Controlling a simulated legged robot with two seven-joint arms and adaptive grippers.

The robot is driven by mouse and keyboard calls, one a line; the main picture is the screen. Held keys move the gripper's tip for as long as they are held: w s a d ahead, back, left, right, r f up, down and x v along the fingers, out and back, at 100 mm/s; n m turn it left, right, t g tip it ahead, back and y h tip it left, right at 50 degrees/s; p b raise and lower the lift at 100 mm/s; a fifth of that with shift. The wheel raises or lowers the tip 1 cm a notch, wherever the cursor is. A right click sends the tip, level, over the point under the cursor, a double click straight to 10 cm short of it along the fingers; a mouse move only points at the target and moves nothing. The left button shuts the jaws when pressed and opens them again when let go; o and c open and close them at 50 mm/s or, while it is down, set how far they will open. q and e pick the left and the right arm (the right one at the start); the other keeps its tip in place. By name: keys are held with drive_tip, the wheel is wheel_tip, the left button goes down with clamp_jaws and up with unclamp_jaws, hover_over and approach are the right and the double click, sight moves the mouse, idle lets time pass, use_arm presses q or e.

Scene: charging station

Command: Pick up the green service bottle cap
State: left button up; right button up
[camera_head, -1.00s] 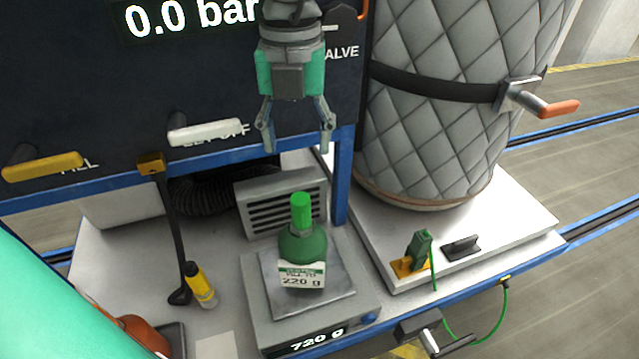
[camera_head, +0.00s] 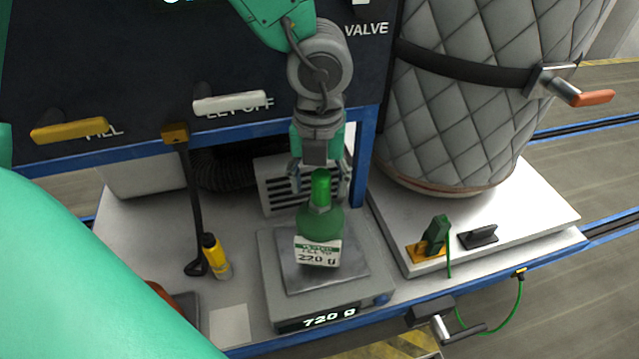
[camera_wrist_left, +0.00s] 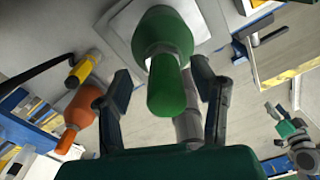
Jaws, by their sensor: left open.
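My left gripper (camera_head: 319,181) points down at the cap, open, with one finger on each side. In the left wrist view, the cap (camera_wrist_left: 166,95) lies between the spread fingers of the left gripper (camera_wrist_left: 162,80), with gaps on both sides. A grey and teal gripper, which seems to be my right one (camera_wrist_left: 288,130), shows small at the right of the wrist view; its jaw state is unclear.
The scale reads 720 g. A vented grey box (camera_head: 277,190) and a blue post (camera_head: 362,160) stand close behind the bottle. A yellow bottle (camera_head: 215,256) is to the left. A quilted tank (camera_head: 450,110) and a green clamp (camera_head: 436,235) are to the right.

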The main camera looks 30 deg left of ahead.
use_arm(q)
drive_tip(key=shift+f, duration=0.15)
drive_tip(key=shift+d, duration=0.35)
drive_tip(key=shift+s+d, duration=0.1)
drive_tip(key=shift+d, duration=0.05)
drive_tip(key=c, duration=1.1)
drive_tip(key=shift+o, duration=0.3)
